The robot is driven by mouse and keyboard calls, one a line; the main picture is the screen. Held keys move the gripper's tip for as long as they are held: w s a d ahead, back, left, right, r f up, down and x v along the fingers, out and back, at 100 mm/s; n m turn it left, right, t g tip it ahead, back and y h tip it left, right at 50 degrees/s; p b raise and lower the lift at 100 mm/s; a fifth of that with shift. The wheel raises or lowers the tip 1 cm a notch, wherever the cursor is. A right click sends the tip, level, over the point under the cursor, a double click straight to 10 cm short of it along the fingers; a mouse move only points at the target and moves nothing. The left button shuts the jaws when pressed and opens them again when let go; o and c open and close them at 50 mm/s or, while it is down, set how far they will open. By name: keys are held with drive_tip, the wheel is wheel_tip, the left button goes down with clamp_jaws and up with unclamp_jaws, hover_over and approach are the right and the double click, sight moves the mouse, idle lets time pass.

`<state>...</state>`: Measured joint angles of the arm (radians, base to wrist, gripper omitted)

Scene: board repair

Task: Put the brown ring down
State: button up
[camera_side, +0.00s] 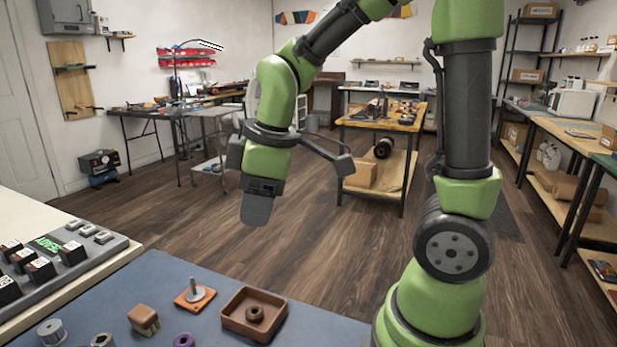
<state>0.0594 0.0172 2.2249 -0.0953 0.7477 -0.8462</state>
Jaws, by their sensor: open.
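The brown ring (255,313) lies inside a square brown tray (235,328) on the blue-grey mat near the bottom of the side view. My gripper (257,212) hangs pointing down, well above and apart from the ring and the tray. It is open, with nothing seen in it. The near finger covers the other, so the gap between them does not show.
Left of the tray are an orange-brown base with a metal peg (195,291), a brown block (143,317), a purple ring (184,340) and grey round parts (52,332). A button panel (62,256) stands at far left. The mat (335,325) is bare right of the tray.

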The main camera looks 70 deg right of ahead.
drive_tip(key=s+a+r+m+t+y, duration=0.1)
drive_tip(key=s+a+r+m+t, duration=0.2)
drive_tip(key=s+r+m, duration=0.4)
drive_tip(key=s+m+t, duration=0.1)
drive_tip(key=s+m, duration=0.2)
drive_tip(key=shift+a+y, duration=0.15)
drive_tip(key=shift+y, duration=0.15)
